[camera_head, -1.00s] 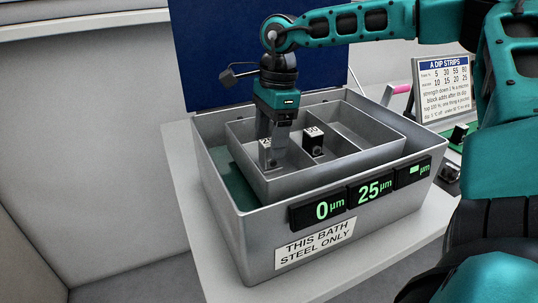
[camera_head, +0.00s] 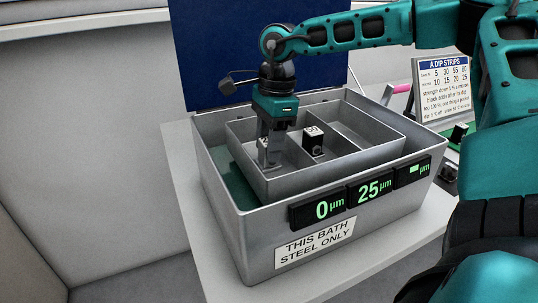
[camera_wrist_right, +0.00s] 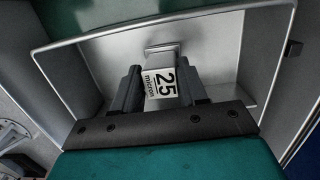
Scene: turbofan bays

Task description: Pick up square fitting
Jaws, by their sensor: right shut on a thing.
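The square fitting (camera_wrist_right: 162,84) is a small metal block with a white label reading "25 micron". In the right wrist view it sits between the two dark fingers of my right gripper (camera_wrist_right: 163,92), which is shut on it. A square metal end sticks out beyond the label. In the head view my right gripper (camera_head: 269,150) reaches down into the left compartment of the inner tray (camera_head: 290,181). There the fitting is mostly hidden by the fingers. My left gripper is not in view.
A dark block with a white "50" label (camera_head: 313,141) stands in the middle compartment; the right compartment looks empty. The tray sits inside a grey bath (camera_head: 225,215) marked "steel only", with green displays (camera_head: 370,189) in front. A blue panel (camera_head: 215,60) stands behind.

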